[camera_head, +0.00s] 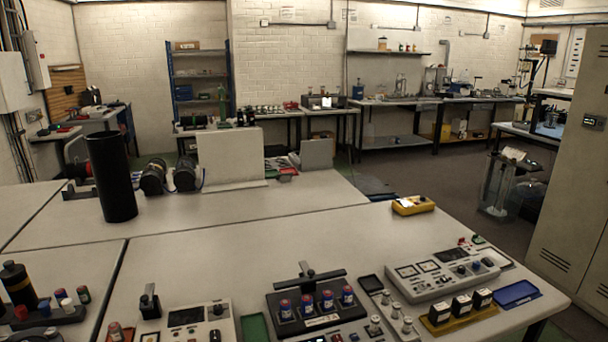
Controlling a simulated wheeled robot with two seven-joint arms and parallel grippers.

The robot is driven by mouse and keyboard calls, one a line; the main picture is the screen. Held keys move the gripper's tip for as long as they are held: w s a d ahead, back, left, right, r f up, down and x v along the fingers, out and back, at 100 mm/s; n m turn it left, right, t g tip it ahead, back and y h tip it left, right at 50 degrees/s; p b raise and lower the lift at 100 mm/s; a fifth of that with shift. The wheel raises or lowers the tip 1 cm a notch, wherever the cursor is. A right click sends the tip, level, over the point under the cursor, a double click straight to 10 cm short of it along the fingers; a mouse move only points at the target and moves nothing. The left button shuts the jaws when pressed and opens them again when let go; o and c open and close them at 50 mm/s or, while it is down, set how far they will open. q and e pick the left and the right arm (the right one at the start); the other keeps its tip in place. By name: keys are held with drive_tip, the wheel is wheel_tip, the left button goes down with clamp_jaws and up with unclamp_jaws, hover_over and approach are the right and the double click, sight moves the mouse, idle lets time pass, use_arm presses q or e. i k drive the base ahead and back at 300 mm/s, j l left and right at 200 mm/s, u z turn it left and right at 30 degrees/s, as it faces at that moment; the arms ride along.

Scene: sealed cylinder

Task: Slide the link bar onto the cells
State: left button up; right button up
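Several cells (327,300) with blue and red bands stand in a row in a black holder (276,303) at the front middle of the bench. A dark bar (325,275) with a knob and an upright piece lies just behind the row; it looks like the link bar. It appears apart from the cell tops, though I cannot tell its exact height. Neither of my grippers is in the head view.
A tall black cylinder (110,177) stands at the left back. A grey console (440,272), a yellow block of dark cells (460,311), a blue tray (516,294) and a yellow meter (413,205) lie to the right. The bench middle behind the bar is clear.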

sight(310, 276)
drive_tip(key=i+l+u, duration=0.1)
drive_tip(key=u, duration=0.25)
drive_tip(key=l+u, duration=0.35)
drive_tip(key=i+l+u, duration=0.1)
drive_tip(key=u, duration=0.25)
